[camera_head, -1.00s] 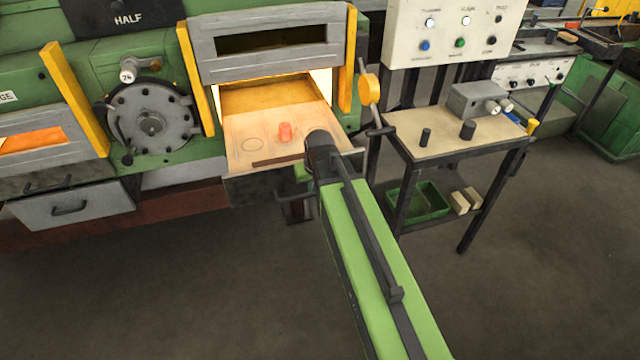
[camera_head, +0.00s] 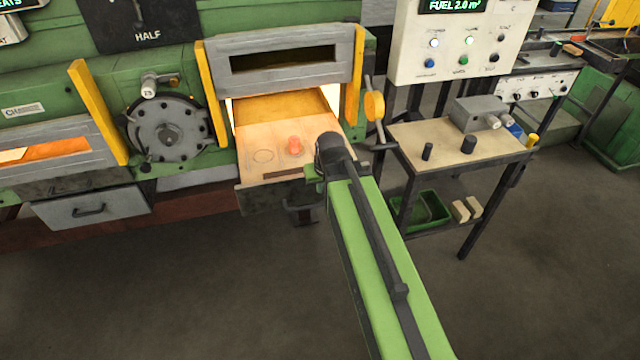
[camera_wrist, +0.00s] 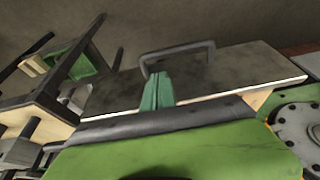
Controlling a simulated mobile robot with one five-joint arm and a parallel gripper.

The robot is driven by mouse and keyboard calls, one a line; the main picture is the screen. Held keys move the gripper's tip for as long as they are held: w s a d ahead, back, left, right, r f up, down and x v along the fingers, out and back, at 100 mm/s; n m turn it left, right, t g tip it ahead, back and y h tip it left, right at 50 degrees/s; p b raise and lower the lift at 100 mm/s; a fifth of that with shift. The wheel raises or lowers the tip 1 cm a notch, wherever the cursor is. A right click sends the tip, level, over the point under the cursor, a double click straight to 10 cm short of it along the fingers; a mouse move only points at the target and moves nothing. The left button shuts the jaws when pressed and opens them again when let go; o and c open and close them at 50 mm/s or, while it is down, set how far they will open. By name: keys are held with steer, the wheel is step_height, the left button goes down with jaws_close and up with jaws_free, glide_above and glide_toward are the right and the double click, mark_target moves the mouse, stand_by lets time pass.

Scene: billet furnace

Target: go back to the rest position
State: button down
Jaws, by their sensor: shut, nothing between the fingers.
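My gripper (camera_wrist: 158,80) shows in the wrist view as green fingers closed together, with nothing between them. It overlaps the dark front of the furnace's shelf, beside a grey bar handle (camera_wrist: 180,52); I cannot tell whether they touch. In the head view my arm reaches forward to the right front corner of the pale shelf (camera_head: 262,173) at the open furnace mouth. The wrist hides most of the gripper there.
The furnace door (camera_head: 282,68) is raised. A side table (camera_head: 450,160) with dark cylinders and a grey box stands close on the right, under a control panel (camera_head: 455,45). A green bin (camera_head: 425,210) is on its lower shelf. The floor in front is clear.

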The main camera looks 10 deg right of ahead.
steer(key=shift+v, duration=0.8)
steer(key=shift+a, duration=0.2)
steer(key=s+a+f+g, duration=0.1)
steer(key=s+g, duration=0.3)
steer(key=s, duration=0.6)
steer(key=shift+a+f, duration=0.25)
